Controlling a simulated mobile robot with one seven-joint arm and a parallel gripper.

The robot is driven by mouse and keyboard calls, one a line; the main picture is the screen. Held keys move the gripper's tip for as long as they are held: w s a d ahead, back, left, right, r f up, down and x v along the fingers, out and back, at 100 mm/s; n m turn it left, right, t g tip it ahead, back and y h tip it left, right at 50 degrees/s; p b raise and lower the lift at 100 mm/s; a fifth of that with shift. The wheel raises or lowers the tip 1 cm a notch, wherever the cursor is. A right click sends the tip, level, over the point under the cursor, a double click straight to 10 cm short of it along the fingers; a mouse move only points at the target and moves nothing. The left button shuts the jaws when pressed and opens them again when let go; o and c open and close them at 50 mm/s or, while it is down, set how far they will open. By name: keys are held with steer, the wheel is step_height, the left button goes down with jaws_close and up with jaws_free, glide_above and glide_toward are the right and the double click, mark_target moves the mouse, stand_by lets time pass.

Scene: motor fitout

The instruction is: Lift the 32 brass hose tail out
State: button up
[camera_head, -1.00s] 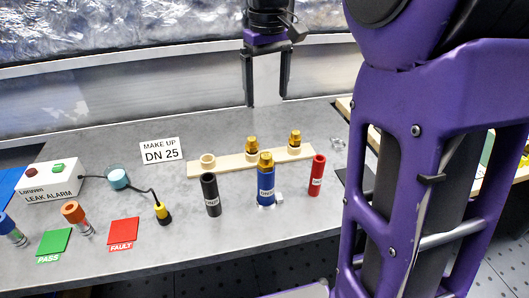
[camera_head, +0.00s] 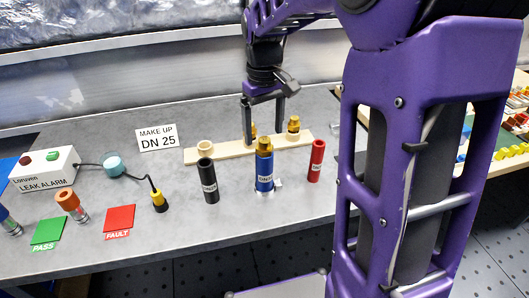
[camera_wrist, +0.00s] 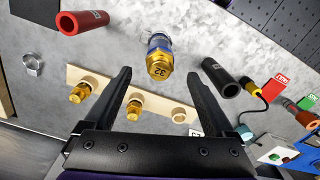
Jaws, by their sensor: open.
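The brass hose tail (camera_head: 264,146), marked 32 in the wrist view (camera_wrist: 159,71), stands upright in the top of the blue hose (camera_head: 264,172). My gripper (camera_head: 263,130) is open and empty, pointing down. In the head view it is behind the blue hose, near the wooden rack (camera_head: 228,150). In the wrist view the hose tail lies between the fingertips (camera_wrist: 158,76) in the picture, apart from both fingers. The rack bears two other brass fittings; one (camera_head: 293,125) is clear and one (camera_head: 253,128) is partly hidden by my fingers.
A black hose (camera_head: 208,182) stands left of the blue one and a red hose (camera_head: 316,160) right. The rack's left ring (camera_head: 205,147) is empty. A "MAKE UP DN 25" sign (camera_head: 157,137) stands behind. A leak alarm box (camera_head: 44,168) is at the far left.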

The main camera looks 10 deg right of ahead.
mark_target(264, 139)
step_height(264, 139, down, 4)
steer(key=shift+r, duration=0.1)
jaws_close()
stand_by(0.5)
